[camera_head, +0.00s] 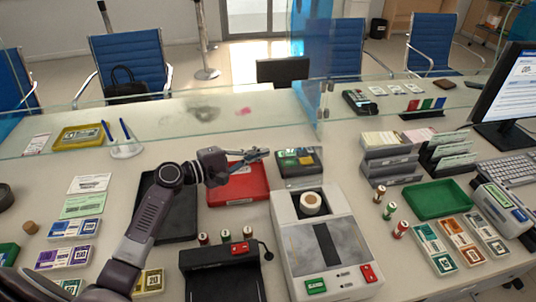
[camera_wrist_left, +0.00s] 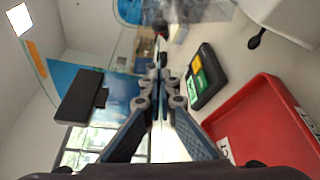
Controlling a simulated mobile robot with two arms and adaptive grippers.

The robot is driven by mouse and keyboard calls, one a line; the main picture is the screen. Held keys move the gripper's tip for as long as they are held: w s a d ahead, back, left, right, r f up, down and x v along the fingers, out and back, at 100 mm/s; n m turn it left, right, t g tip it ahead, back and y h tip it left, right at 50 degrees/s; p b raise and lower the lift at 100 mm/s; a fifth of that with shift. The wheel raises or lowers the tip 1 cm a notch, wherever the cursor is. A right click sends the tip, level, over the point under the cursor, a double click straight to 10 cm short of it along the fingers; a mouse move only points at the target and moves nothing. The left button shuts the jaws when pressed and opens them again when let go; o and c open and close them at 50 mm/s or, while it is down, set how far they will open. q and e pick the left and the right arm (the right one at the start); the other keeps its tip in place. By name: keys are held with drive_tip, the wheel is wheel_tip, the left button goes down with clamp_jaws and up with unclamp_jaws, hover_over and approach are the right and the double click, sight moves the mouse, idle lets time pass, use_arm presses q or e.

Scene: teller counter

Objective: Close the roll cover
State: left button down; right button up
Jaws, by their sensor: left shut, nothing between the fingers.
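A light grey machine (camera_head: 290,239) stands right of centre in the head view. A white paper roll (camera_head: 311,204) sits in the open well at its rear. A pale, apparently see-through panel (camera_head: 298,183) stands up behind the roll and looks like the raised roll cover. My left gripper (camera_head: 262,153) is shut and empty, left of the panel's upper part and above the counter. I cannot tell whether it touches the panel. The left wrist view shows its shut fingers (camera_wrist_left: 158,82). My right gripper is not in view.
A red tray (camera_head: 237,188) lies below my left gripper and also shows in the wrist view (camera_wrist_left: 265,120). A green tray (camera_head: 437,199) and grey paper racks (camera_head: 390,168) are to the right. A glass screen (camera_head: 200,112) crosses behind.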

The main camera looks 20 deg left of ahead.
sight(288, 151)
use_arm(q)
drive_tip(key=r+p+x, duration=0.1)
drive_tip(key=x, duration=0.8)
drive_tip(key=s+p, duration=0.1)
drive_tip(key=s+d+p, duration=0.2)
drive_tip(key=shift+s+r, duration=0.25)
drive_tip(key=shift+s, duration=0.05)
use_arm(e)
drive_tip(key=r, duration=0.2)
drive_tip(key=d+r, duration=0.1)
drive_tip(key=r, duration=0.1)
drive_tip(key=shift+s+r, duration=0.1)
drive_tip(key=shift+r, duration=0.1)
